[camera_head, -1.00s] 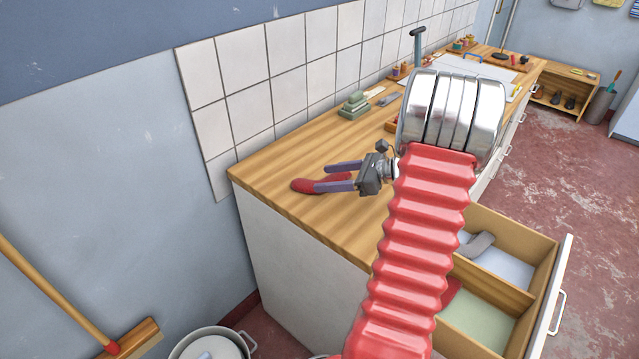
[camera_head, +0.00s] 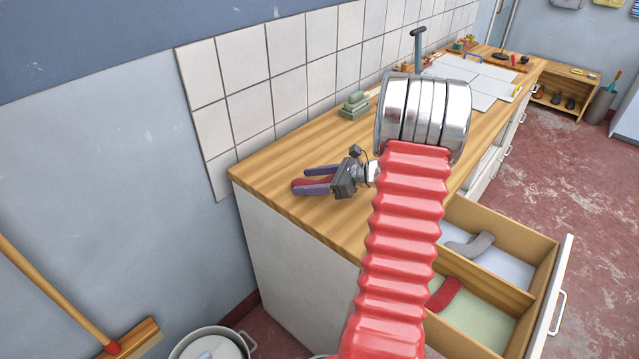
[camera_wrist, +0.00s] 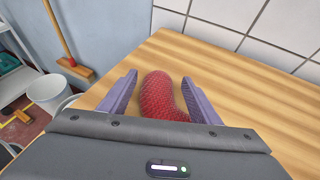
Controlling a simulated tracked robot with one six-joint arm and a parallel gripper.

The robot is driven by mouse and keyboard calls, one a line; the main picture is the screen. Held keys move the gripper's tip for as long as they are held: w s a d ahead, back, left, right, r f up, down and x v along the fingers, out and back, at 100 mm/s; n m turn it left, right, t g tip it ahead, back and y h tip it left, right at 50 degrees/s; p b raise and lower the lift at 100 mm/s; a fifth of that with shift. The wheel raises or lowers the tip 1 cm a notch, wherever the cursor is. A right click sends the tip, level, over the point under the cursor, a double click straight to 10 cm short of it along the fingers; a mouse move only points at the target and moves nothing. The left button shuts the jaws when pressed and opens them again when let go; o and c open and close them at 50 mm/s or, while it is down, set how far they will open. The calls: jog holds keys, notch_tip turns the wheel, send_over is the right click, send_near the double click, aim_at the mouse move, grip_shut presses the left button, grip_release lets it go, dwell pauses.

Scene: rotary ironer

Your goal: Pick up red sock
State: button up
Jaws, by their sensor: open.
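A red sock (camera_head: 322,182) lies on the wooden counter (camera_head: 280,165) near its left end. In the wrist view the red sock (camera_wrist: 160,97) sits between the two purple fingers, with gaps on both sides. My gripper (camera_head: 308,179) is open around the sock, and its fingers point to the left. Part of the sock is hidden behind the near finger and the gripper body. A second red sock (camera_head: 444,293) lies in the open drawer, in the near compartment with the green bottom.
The far drawer compartment holds a grey sock (camera_head: 472,245). Green blocks (camera_head: 355,104) stand on the counter by the tiled wall (camera_head: 240,90).

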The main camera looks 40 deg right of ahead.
jog(key=shift+w+a+f, duration=0.15)
jog(key=shift+w, duration=0.15)
jog(key=shift+c, duration=0.3)
jog(key=c, duration=1)
notch_tip(320, 180, up, 10)
jog(key=shift+c, duration=0.2)
jog(key=shift+s, duration=0.15)
dwell(0.7)
